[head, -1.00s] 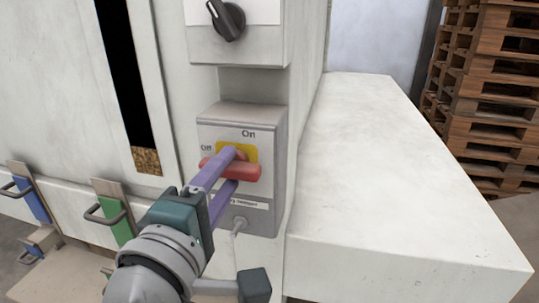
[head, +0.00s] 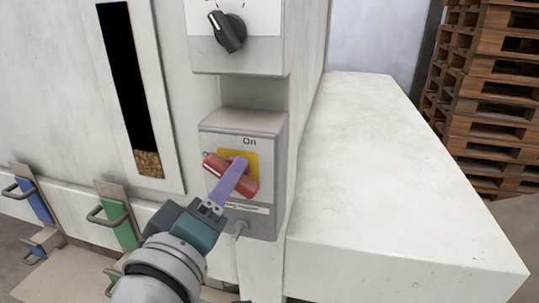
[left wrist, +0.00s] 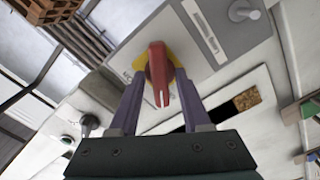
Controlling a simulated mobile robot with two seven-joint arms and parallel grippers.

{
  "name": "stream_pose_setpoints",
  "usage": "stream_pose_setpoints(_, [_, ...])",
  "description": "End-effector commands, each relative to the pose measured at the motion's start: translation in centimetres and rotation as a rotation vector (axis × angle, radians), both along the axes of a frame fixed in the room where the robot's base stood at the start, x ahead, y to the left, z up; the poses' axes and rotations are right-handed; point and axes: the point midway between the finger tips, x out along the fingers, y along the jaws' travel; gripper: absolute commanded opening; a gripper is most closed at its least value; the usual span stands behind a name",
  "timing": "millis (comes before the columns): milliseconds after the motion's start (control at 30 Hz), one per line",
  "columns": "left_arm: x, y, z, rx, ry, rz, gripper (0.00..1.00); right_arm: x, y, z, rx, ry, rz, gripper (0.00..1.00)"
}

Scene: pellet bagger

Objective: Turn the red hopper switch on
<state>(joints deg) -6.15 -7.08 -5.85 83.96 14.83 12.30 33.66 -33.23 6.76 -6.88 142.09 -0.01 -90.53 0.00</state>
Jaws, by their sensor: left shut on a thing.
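The red hopper switch (head: 217,163) is a red handle on a yellow plate (head: 252,163), on the front of a grey box. "On" is printed above it. The handle is tilted, its left end up and its right end down. My left gripper (head: 237,170) is shut on the handle, with one purple finger hiding part of it in the head view. In the left wrist view, the red handle (left wrist: 159,75) lies between the two purple fingers of the left gripper (left wrist: 158,88). My right gripper is not in view.
A black rotary knob (head: 228,32) sits on the panel above. A wide white ledge (head: 390,190) stands to the right of the box. Green (head: 117,215) and blue (head: 38,205) handled latches are at lower left. Wooden pallets (head: 490,100) are stacked at back right.

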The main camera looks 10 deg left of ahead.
Motion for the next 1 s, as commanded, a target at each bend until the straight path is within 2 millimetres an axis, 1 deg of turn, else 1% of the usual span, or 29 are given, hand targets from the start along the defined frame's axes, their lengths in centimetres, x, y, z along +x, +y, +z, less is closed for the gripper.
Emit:
stream_pose_setpoints(600, [0.0, 0.0, 0.1, 0.584, -0.021, 0.000, 0.00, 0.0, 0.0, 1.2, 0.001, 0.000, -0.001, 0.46])
stream_pose_setpoints(800, [0.0, -0.1, 0.1, 0.749, -0.027, 0.000, 0.00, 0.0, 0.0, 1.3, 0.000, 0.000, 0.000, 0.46])
stream_pose_setpoints(1000, [0.0, 0.0, 0.1, 0.874, -0.032, 0.001, 0.00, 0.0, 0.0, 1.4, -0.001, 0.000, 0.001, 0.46])
